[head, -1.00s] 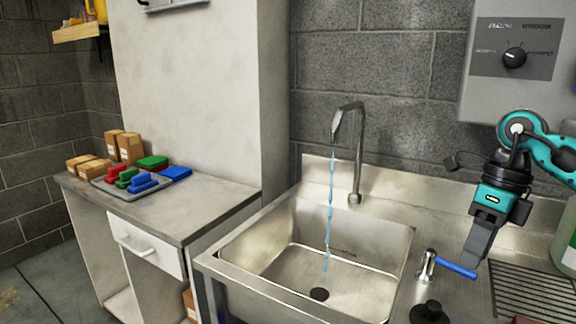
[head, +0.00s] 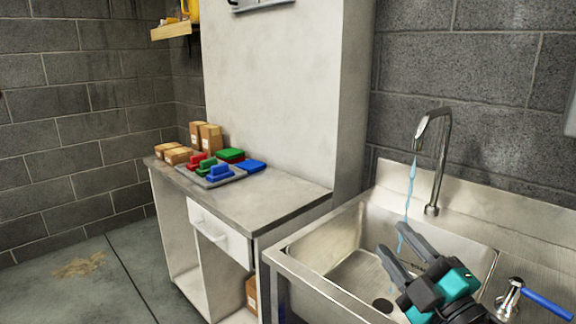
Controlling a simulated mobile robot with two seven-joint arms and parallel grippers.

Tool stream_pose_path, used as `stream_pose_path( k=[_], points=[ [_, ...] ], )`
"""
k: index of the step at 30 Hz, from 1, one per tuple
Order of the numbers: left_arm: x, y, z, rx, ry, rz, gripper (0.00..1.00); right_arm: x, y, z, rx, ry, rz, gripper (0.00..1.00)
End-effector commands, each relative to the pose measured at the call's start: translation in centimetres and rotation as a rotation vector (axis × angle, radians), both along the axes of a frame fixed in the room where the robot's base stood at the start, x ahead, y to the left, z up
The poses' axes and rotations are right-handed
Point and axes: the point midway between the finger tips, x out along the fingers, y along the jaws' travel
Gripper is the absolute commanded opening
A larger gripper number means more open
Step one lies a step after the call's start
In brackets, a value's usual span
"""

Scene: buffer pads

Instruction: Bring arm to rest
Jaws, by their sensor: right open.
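My right gripper (head: 399,252) is at the lower right of the head view, in front of the metal sink (head: 285,257). Its two dark fingers are apart, with nothing between them, and point up and left. The gripper hides part of the basin and the lower end of the water stream (head: 410,190). The water runs from the curved faucet (head: 441,150). The blue-handled lever (head: 546,304) is to the right of the gripper and apart from it. My left gripper is not in view.
A counter (head: 285,205) with a drawer (head: 219,232) stands left of the sink. On it are a grey tray (head: 238,177) with red, green and blue brush-like pads (head: 219,172), and several cardboard boxes (head: 210,137). Open floor (head: 140,285) lies at the left.

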Motion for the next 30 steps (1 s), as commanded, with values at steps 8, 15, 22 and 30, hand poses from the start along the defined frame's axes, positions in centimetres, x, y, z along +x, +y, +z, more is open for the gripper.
stream_pose_path(
  k=[8, 15, 22, 30],
  points=[
    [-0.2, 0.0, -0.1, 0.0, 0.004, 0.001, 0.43, -4.8, -5.1, -12.6, 0.409, 0.646, -0.402, 0.43],
    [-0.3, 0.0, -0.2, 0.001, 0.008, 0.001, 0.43, -13.0, -5.4, -20.6, 0.57, 1.114, -0.613, 0.43],
    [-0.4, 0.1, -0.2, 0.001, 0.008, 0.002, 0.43, -19.6, -4.4, -23.9, 0.634, 1.412, -0.717, 0.43],
    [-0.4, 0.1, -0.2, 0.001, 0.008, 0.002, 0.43, -23.2, -3.2, -26.1, 0.67, 1.574, -0.746, 0.43]
  ],
)
